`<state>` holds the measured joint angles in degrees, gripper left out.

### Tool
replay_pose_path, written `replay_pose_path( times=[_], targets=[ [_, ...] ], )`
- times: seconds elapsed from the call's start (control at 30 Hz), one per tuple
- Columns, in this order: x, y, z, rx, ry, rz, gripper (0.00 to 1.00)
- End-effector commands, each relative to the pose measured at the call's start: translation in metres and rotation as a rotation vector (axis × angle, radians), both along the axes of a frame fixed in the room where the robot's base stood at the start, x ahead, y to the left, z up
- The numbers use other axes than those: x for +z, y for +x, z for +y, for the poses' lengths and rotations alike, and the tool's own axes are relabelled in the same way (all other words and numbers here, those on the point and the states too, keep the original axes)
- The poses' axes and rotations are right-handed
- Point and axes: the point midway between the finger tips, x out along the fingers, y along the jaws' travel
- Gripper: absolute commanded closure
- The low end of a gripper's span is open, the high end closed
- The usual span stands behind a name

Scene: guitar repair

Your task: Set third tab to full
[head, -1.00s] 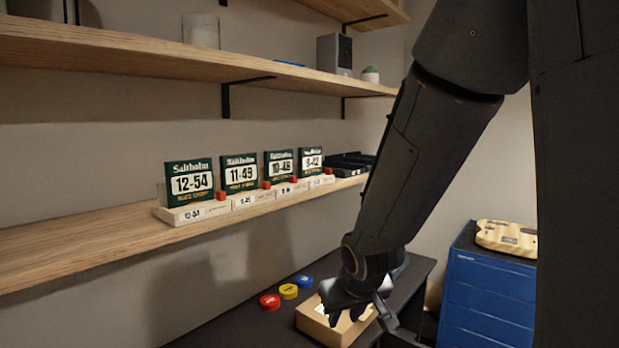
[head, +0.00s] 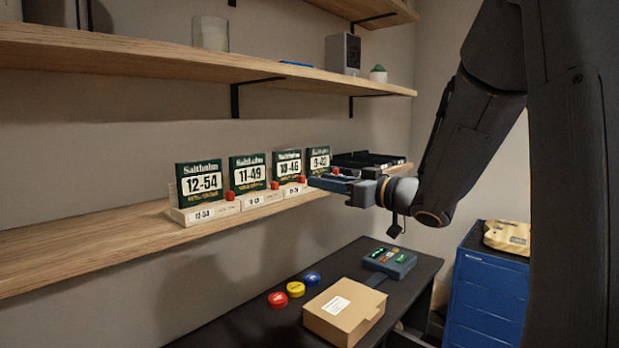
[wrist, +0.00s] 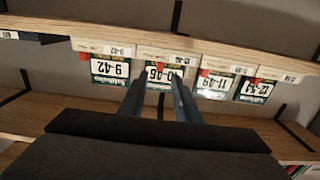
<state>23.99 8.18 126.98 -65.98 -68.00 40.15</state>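Four green string-pack signs stand in a row on pale wooden blocks on the lower shelf, each with a small red tab. The third, marked 10-46, stands in the head view (head: 287,163) and appears upside down in the wrist view (wrist: 160,75). Its red tab (head: 301,179) is at the sign's lower right in the head view. My gripper (head: 322,182) is raised level with the shelf, in front of the 9-42 sign (head: 319,157) and right of that tab. In the wrist view its fingers (wrist: 160,80) are apart, with the 10-46 sign showing between them. Contact cannot be told.
Signs 12-54 (head: 199,182) and 11-49 (head: 247,172) stand left on the lower shelf (head: 100,228). A black tray (head: 368,160) sits at its right end. The upper shelf (head: 150,62) runs above. Below, the bench holds a cardboard box (head: 345,312) and coloured discs (head: 295,289).

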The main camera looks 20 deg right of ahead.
Motion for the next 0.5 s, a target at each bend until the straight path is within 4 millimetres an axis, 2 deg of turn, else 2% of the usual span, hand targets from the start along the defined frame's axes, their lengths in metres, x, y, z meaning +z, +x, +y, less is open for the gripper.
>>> replay_pose_path(
  times=[0.23, 0.5],
  targets=[
    [0.001, 0.031, 0.021, 0.001, -0.001, 0.001, 0.70],
    [0.000, 0.045, 0.029, -0.002, -0.001, -0.001, 0.70]
  ],
)
